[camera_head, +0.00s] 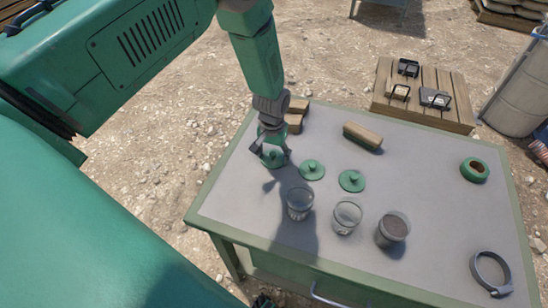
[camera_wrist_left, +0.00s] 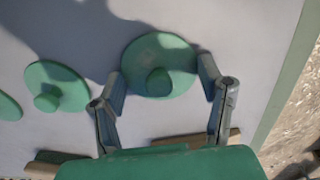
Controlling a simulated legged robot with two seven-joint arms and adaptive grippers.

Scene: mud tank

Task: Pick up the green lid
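Three round green lids with knobs lie in a row on the grey tabletop: a left lid (camera_head: 274,159), a middle lid (camera_head: 312,170) and a right lid (camera_head: 351,181). My left gripper (camera_head: 270,150) is over the left lid. In the left wrist view its fingers (camera_wrist_left: 161,72) are spread on either side of that lid (camera_wrist_left: 158,84), open and empty. Whether they touch its rim is unclear. The middle lid (camera_wrist_left: 57,87) and part of the right lid (camera_wrist_left: 8,106) also show there. My right gripper is not in view.
Three glass jars (camera_head: 300,204) stand in front of the lids; the rightmost (camera_head: 392,229) has dark contents. Wooden blocks (camera_head: 362,136) lie behind. A green ring (camera_head: 474,170) and a metal clamp (camera_head: 491,272) lie on the right. The table's left edge (camera_head: 222,160) is close to my gripper.

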